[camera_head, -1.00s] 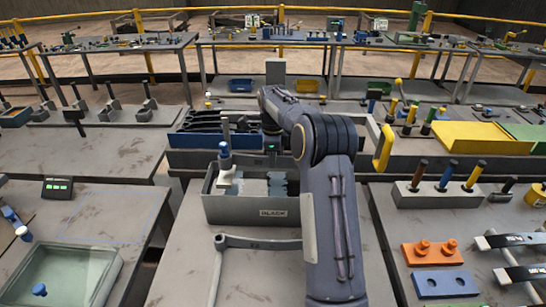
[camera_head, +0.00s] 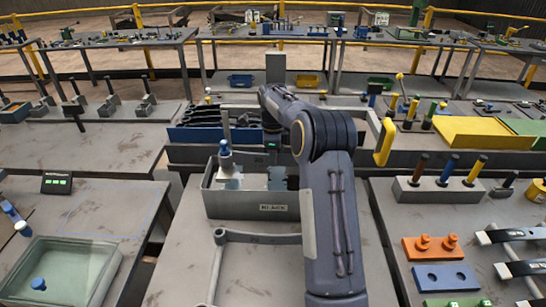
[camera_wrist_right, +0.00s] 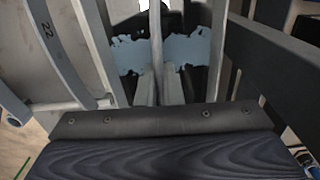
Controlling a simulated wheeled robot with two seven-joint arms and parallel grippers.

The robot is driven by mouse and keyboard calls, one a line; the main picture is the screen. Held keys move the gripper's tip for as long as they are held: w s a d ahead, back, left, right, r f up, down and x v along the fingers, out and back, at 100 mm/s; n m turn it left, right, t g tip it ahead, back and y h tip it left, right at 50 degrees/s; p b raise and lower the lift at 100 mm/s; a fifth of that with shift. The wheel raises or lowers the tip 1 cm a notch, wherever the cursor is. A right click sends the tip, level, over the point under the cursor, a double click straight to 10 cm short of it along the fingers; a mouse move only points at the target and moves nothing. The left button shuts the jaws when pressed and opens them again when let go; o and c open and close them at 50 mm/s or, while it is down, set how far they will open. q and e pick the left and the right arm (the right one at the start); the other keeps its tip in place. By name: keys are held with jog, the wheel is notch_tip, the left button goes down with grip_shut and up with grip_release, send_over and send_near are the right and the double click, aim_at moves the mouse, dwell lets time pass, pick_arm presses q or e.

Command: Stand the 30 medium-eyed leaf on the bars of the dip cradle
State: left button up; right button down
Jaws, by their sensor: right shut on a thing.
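My right gripper shows in the wrist view (camera_wrist_right: 160,92), its fingers shut on a thin grey strip (camera_wrist_right: 156,35) that looks like a leaf seen edge-on. Its eye and number do not show. In the head view the right arm hides the fingertips and the leaf. A grey open box (camera_head: 228,208) with a label and light blue pieces inside stands ahead of me. I cannot tell which thing is the dip cradle. My left gripper is out of view.
A blue rack (camera_head: 195,136) with dark curved pieces stands behind the box. A grey bar frame (camera_head: 262,239) lies in front. A glassy green tray (camera_head: 97,268) is at left; pegs (camera_head: 480,165) and orange and blue blocks (camera_head: 445,277) at right.

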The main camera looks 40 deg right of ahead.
jog(key=shift+f, duration=0.3)
jog(key=c, duration=1.5)
grip_release()
jog(key=shift+o, duration=1)
jog(key=shift+s+f, duration=0.1)
jog(key=shift+f, duration=0.15)
jog(key=shift+o, duration=1.4)
jog(key=shift+r, duration=0.1)
notch_tip(320, 180, up, 3)
jog(key=shift+f+p, duration=0.1)
jog(key=shift+p, duration=0.95)
jog(key=shift+r+p, duration=0.45)
jog(key=shift+r, duration=1.7)
